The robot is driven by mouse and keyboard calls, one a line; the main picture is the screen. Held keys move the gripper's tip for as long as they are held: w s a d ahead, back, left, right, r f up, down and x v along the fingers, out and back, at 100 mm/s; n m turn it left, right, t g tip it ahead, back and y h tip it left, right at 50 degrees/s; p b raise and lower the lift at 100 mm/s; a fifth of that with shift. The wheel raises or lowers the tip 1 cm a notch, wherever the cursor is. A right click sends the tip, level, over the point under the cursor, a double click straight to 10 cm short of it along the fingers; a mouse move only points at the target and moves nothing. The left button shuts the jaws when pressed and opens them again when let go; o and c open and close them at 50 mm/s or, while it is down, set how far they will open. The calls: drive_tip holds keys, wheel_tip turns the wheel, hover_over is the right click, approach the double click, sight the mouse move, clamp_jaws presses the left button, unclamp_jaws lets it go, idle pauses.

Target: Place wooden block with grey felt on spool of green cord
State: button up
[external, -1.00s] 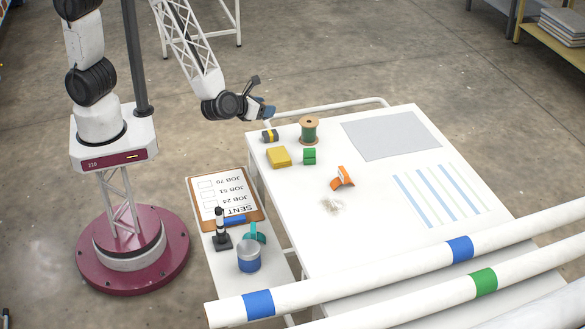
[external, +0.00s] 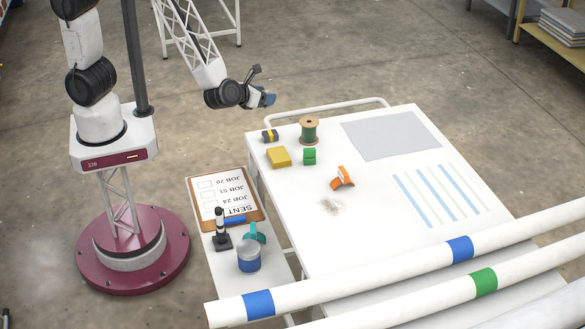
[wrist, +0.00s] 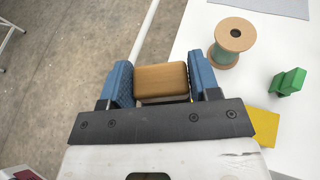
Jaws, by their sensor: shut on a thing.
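My gripper (external: 266,97) is shut on a wooden block, in the air off the far left corner of the white table. In the wrist view the wooden block (wrist: 161,82) sits between the blue fingers of my gripper (wrist: 161,85). Its tan wooden face shows; no grey felt is visible. The spool of green cord (external: 309,133) stands upright near the table's far left edge, to the right of and below my gripper in the external view. In the wrist view the spool (wrist: 238,44) is right of the block and apart from it. Nothing rests on its top.
A yellow block (external: 279,157), a green piece (external: 309,156) and a dark block with a yellow band (external: 270,136) lie near the spool. An orange piece (external: 342,178) is further in. A white rail (external: 330,109) runs along the table's far side. Long rolls (external: 400,256) cross the front.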

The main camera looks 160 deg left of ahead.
hover_over(308, 124)
drive_tip(key=shift+s+a+f, duration=0.15)
drive_tip(key=shift+f, duration=0.55)
drive_tip(key=shift+f, duration=1.75)
drive_tip(key=shift+f, duration=0.15)
drive_tip(key=o, duration=0.9)
drive_tip(key=shift+r, duration=0.2)
drive_tip(key=v, duration=1.2)
drive_tip(key=shift+f, duration=0.1)
